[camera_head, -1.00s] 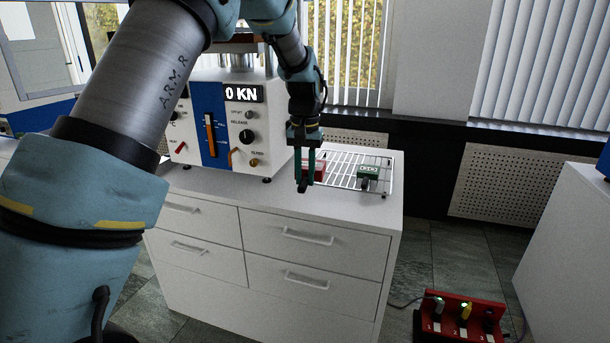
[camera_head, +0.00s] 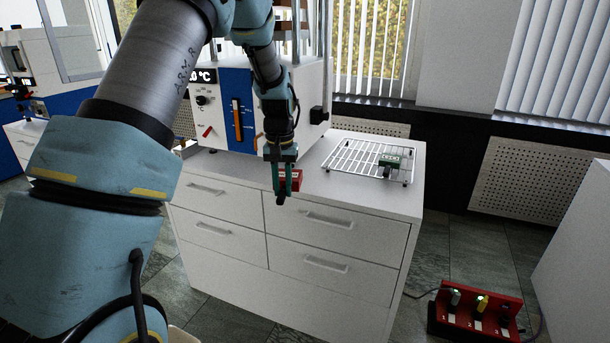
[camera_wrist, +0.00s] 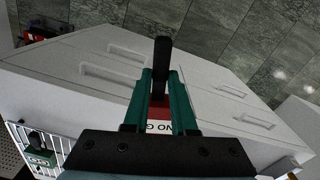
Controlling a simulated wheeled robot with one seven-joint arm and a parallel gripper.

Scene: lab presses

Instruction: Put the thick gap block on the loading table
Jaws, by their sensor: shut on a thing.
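My gripper (camera_head: 284,188) has green fingers and is shut on a red block (camera_head: 291,180). In the wrist view the red block (camera_wrist: 159,112) sits between the fingers, with a white label partly reading "NO G" and a black handle (camera_wrist: 162,58) pointing away. I hold it near the front edge of the white cabinet top (camera_head: 240,170), in front of the press; I cannot tell its height. A green block (camera_head: 389,161) with a dark handle lies on the wire rack at right. I cannot tell which surface is the loading table.
The wire rack (camera_head: 345,158) stands on the cabinet's right side. The press (camera_head: 290,105) with a blue panel stands behind my gripper. A red box (camera_head: 478,312) with coloured knobs is on the floor at right. Another machine (camera_head: 40,60) stands at far left.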

